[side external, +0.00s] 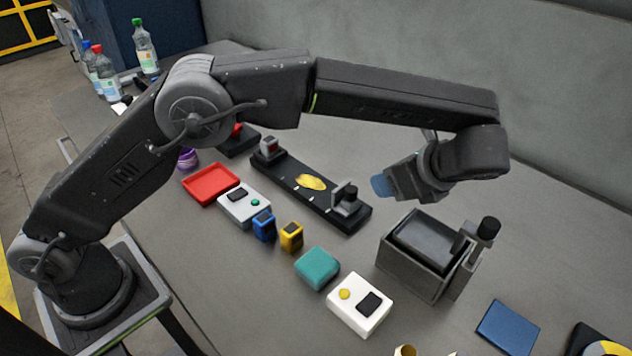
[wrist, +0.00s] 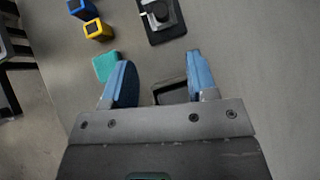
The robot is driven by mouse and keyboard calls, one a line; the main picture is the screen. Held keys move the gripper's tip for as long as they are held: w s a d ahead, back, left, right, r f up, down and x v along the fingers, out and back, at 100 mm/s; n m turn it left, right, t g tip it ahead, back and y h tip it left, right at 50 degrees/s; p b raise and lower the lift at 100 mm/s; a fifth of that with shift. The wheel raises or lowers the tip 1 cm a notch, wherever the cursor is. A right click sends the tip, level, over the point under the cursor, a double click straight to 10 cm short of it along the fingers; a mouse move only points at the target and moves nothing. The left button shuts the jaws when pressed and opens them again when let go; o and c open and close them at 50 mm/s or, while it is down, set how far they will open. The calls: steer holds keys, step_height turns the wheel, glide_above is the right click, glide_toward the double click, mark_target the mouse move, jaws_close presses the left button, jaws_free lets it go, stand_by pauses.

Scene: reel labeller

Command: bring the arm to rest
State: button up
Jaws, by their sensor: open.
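My gripper (side external: 384,186) hangs above the table, left of and above the grey open-topped box in the side view. In the wrist view my gripper (wrist: 160,82) shows two blue fingers spread well apart. Nothing is between the fingertips, and the gripper touches nothing that I can see. The arm is raised and stretched out over the table (side external: 235,285). In the wrist view the gripper body hides the lower part of the picture.
The grey box (side external: 424,262) with a black knob stands below the gripper. A black rail fixture (side external: 290,180), teal block (side external: 317,267), white box (side external: 360,303), blue pad (side external: 508,327) and red tray (side external: 211,184) lie around. Bottles (side external: 145,50) stand at the back left.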

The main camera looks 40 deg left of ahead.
steer(key=s+a+r+n+h, duration=0.3)
steer(key=s+a+r+n, duration=0.25)
steer(key=a, duration=0.25)
steer(key=s+a+r+n+h, duration=0.2)
steer(key=s+a+r+n, duration=0.2)
steer(key=a+r, duration=0.25)
steer(key=s+a+f+n+t+h, duration=0.1)
steer(key=s+a+f+n+t, duration=0.1)
steer(key=s+n, duration=0.3)
steer(key=s+a+f+n+t+h, duration=0.2)
steer(key=s+a+n, duration=0.2)
steer(key=s, duration=0.6)
steer(key=shift+s+a+f+n+h, duration=0.15)
steer(key=shift+s+a+n+h, duration=0.15)
steer(key=shift+n, duration=0.45)
